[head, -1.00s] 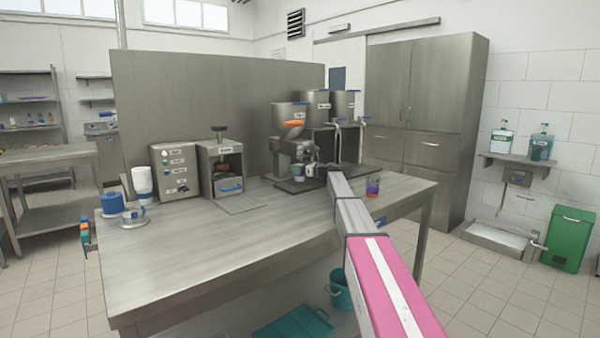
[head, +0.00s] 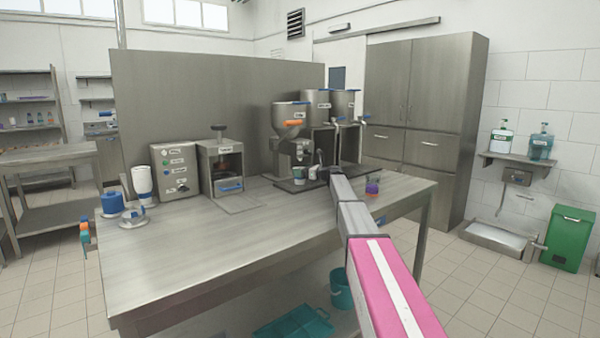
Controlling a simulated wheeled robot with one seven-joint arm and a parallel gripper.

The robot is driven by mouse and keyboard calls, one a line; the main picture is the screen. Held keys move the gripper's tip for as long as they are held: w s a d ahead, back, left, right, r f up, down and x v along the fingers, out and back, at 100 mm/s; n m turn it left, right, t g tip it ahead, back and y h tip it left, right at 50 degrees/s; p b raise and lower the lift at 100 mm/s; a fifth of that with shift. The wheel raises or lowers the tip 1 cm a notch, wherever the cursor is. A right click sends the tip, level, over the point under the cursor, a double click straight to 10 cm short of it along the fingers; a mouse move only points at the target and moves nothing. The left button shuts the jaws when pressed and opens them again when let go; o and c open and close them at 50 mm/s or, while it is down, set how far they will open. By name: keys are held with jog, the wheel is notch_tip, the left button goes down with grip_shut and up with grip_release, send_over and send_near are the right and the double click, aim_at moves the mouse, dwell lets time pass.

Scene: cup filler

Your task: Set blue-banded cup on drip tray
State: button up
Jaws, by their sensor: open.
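Two small pale cups stand on the dark drip tray (head: 284,187) below the filler. The left cup (head: 299,177) has a bluish-green tint, perhaps the band; it is too small to be sure. The right cup (head: 313,173) looks white and stands just beside it. My gripper (head: 321,168) is at the far end of my arm, just right of the cups. It is open, with nothing seen between its fingers. The fingers are tiny and partly hidden by my arm, so I cannot tell whether they touch the right cup.
The filler (head: 291,118) with its steel hopper stands behind the tray. A small purple object (head: 372,187) is right of my arm on the steel table (head: 200,250). A control box (head: 174,170) and a press-like machine (head: 220,170) stand left. The table's front is clear.

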jog(key=v, duration=1)
jog(key=shift+s+d, duration=0.25)
jog(key=shift+d, duration=0.1)
